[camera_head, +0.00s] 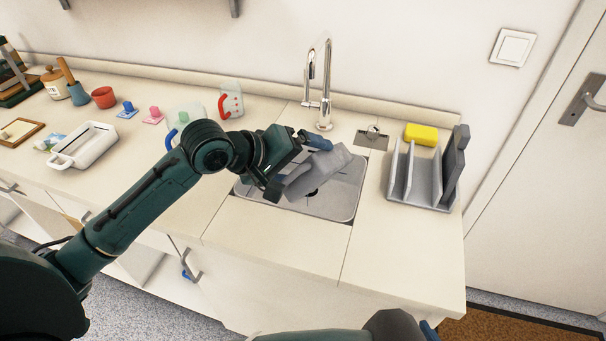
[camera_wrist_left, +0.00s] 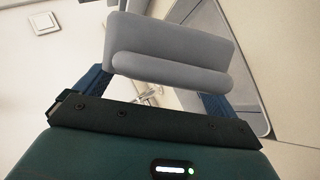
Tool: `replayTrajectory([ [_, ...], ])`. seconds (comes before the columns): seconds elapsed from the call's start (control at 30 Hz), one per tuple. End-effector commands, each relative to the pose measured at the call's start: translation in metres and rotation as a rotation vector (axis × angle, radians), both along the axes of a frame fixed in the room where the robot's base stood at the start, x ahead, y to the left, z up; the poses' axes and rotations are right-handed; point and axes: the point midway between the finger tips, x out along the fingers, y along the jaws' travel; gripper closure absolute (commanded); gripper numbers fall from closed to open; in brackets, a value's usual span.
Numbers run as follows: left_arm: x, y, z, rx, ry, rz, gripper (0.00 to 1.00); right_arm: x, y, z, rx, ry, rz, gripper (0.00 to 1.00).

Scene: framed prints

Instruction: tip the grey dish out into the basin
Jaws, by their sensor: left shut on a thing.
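The grey dish (camera_head: 322,172) is held over the basin (camera_head: 345,205) and is steeply tilted. My left gripper (camera_head: 298,160) is shut on the dish at its left side. In the left wrist view the dish (camera_wrist_left: 170,42) spans the space between the blue fingers, with its smooth grey outside toward the camera. The inside of the dish and any contents cannot be made out. The dish and gripper hide part of the basin. A dark spot, perhaps the drain, shows just below the dish. A blue tip of what looks like my right gripper (camera_head: 429,330) shows at the bottom edge.
A chrome faucet (camera_head: 326,85) stands behind the basin. A grey rack (camera_head: 420,182) and a yellow sponge (camera_head: 421,134) are to the right. A white tray (camera_head: 84,146), a red-handled jug (camera_head: 231,99) and several small items are to the left. The front counter right of the basin is clear.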

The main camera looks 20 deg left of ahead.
Motion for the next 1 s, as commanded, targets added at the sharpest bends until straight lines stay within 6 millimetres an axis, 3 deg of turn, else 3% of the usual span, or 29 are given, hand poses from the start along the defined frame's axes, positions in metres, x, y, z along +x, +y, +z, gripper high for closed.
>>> replayTrajectory([
  [1.0,0.006,0.009,0.003,-0.097,0.058,0.0,0.4,0.001,0.001,-0.014,0.039,0.0,-0.017,0.64],
])
